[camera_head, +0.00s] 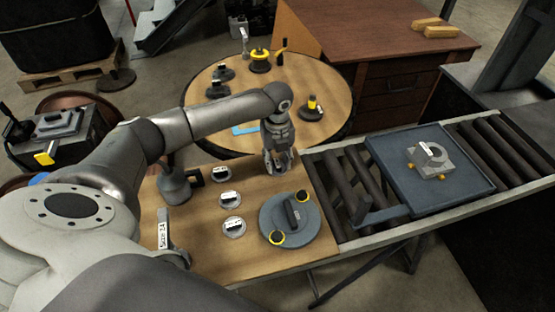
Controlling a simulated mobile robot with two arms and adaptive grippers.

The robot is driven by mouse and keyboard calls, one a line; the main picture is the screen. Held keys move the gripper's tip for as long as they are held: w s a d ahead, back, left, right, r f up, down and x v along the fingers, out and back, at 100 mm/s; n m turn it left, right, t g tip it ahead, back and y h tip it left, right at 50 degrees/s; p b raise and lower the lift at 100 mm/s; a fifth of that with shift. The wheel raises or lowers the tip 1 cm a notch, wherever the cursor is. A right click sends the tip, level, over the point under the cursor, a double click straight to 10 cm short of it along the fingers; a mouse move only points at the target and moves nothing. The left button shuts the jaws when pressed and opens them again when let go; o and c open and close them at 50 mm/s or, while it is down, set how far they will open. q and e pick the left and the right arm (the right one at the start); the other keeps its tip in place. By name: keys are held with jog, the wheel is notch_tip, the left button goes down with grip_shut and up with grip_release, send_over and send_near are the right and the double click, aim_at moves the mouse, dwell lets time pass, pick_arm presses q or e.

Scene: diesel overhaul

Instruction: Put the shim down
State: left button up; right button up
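Several small pale discs with white and black labels lie on the wooden bench top (260,258): an upper one (222,173), a middle one (230,199) and a lower one (233,227). They look like shims, but I cannot read their labels. My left gripper (279,166) points down over the bench's back right part, to the right of the discs and apart from them. Its fingers are small and dark, and I cannot tell whether they hold anything. My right gripper is not in view.
A round grey plate (289,220) with a dark handle and yellow rings sits at the bench's right. A roller conveyor carries a blue-grey tray (385,155) with a grey part (432,158). A round table (338,88) with tools stands behind. A labelled upright piece (163,231) stands left.

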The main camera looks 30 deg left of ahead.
aim_at(278, 163)
pick_arm(q)
notch_tip(278, 163, up, 12)
jog(key=b, duration=0.1)
jog(key=shift+f, duration=0.1)
dwell(0.5)
